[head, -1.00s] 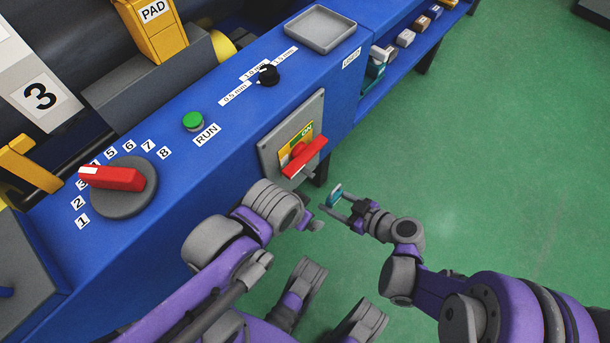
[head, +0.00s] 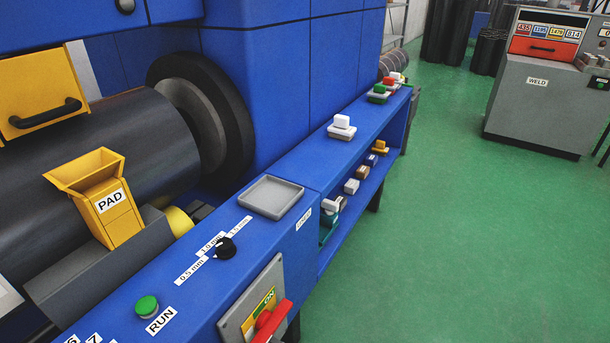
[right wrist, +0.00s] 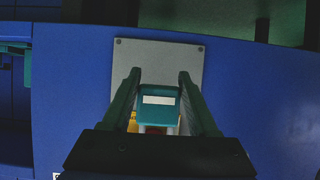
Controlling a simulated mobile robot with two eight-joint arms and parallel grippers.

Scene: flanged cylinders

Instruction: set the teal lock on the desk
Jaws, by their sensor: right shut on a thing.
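The teal lock (right wrist: 158,108), with a pale label on its face, is between the fingers of my right gripper (right wrist: 159,88) in the right wrist view. My right gripper is shut on it. Behind it is the grey switch plate (right wrist: 160,55) on the blue machine front; a bit of yellow and red shows below the lock. In the head view the switch plate (head: 252,303) carries a red handle (head: 270,321). The long blue desk top (head: 330,165) runs away from the machine front. My left gripper is not in view.
A grey tray (head: 271,197) lies on the blue console. White blocks (head: 342,127) and coloured blocks (head: 377,95) stand on the desk top; several more, and a teal thing (head: 328,228), are on the shelf below. A grey WELD cabinet (head: 540,95) stands across the clear green floor (head: 450,220).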

